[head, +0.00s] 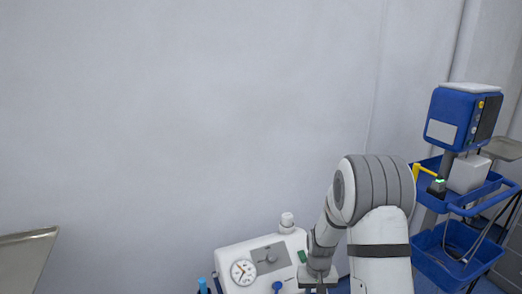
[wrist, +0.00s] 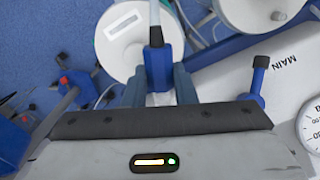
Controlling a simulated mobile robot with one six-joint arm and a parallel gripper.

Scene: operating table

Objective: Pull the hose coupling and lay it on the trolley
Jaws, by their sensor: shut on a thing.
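In the wrist view my gripper (wrist: 160,84) is shut on the blue hose coupling (wrist: 158,65), one finger on each side. In the head view my arm hangs over the white machine (head: 232,254), and the gripper and coupling cannot be made out there. The blue trolley (head: 436,262) stands at the right, with an upper tray and a lower bin.
The trolley holds a blue monitor (head: 452,112), a white box (head: 468,173) and a small dark device with a green light (head: 437,186). A metal tray edge (head: 28,238) shows at lower left. A wall stands behind.

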